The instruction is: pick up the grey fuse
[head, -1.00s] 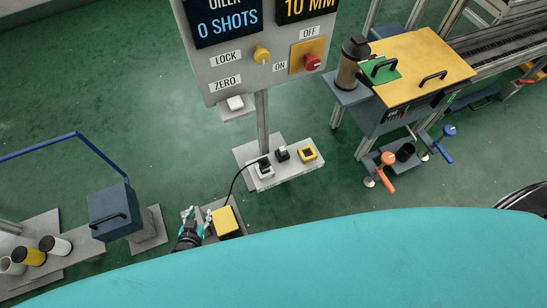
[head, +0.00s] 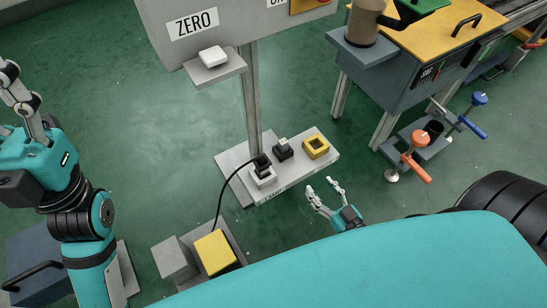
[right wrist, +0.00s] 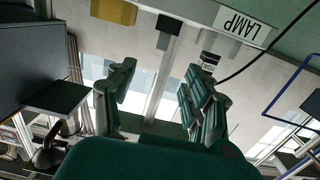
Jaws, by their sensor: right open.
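I cannot pick out the grey fuse for sure. A small black block with a pale grey top (head: 283,147) stands on the grey base plate (head: 232,160) in the head view. A white socket with a black plug (head: 263,173) is left of it, and a yellow square frame (head: 315,146) is right of it. My right gripper (head: 325,191) is open and empty in front of the plate, apart from these parts. In the right wrist view, its spread fingers (right wrist: 157,95) point toward the plate's LAMP label (right wrist: 242,23). My left gripper (head: 18,92) is raised at the far left; its opening is unclear.
A post carries a grey panel (head: 215,32) above the plate. A yellow block (head: 215,252) and a grey block (head: 174,259) stand at the lower left. A workbench (head: 400,88) and clamps (head: 417,155) stand at the right. Green floor lies between.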

